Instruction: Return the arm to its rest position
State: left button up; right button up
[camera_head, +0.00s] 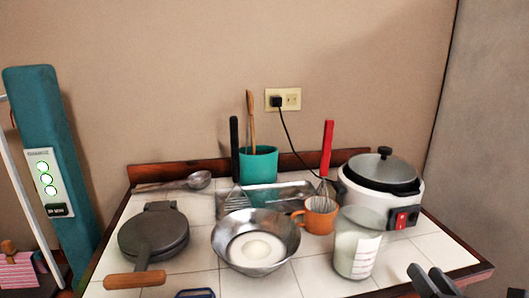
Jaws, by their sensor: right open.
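My right gripper (427,271) shows at the bottom right, in front of the counter's right front edge. Its two dark fingers are apart and nothing shows between them. The rest of my right arm is out of the frame. It is to the right of the glass jar (357,249) and apart from it in the picture. My left gripper is not in view.
The tiled counter (314,279) holds a metal bowl (282,260) with white contents, a waffle iron (153,232), an orange mug (320,221) with a red-handled whisk, a teal utensil holder (259,165) and a rice cooker (381,183). A cord runs to the wall outlet (290,99).

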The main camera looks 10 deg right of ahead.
jog(key=s+a+f+m+g+h, duration=0.15)
jog(key=s+f+m+g, duration=0.3)
jog(key=m, duration=0.55)
jog(key=s+f+m+g+h, duration=0.25)
jog(key=f+m+g, duration=0.2)
jog(key=m, duration=0.65)
jog(key=s+a+f+m+g+y, duration=0.2)
jog(key=s+a+m+g+y, duration=0.15)
jog(key=s+a, duration=0.2)
jog(key=s+a+f+m+g+y, duration=0.2)
jog(key=s+a+f+m, duration=0.1)
jog(key=s+a+m, duration=0.3)
jog(key=w+a+f+n+t+y+p, duration=0.1)
jog(key=w+a+f+t+p, duration=0.1)
jog(key=w+f+t, duration=0.4)
jog(key=w+a+t, duration=0.1)
jog(key=w, duration=0.2)
jog(key=shift+a+y+p, duration=0.15)
jog(key=shift+y+p, duration=0.15)
jog(key=shift+y, duration=0.05)
jog(key=shift+f+n+t, duration=0.1)
jog(key=shift+n+t, duration=0.15)
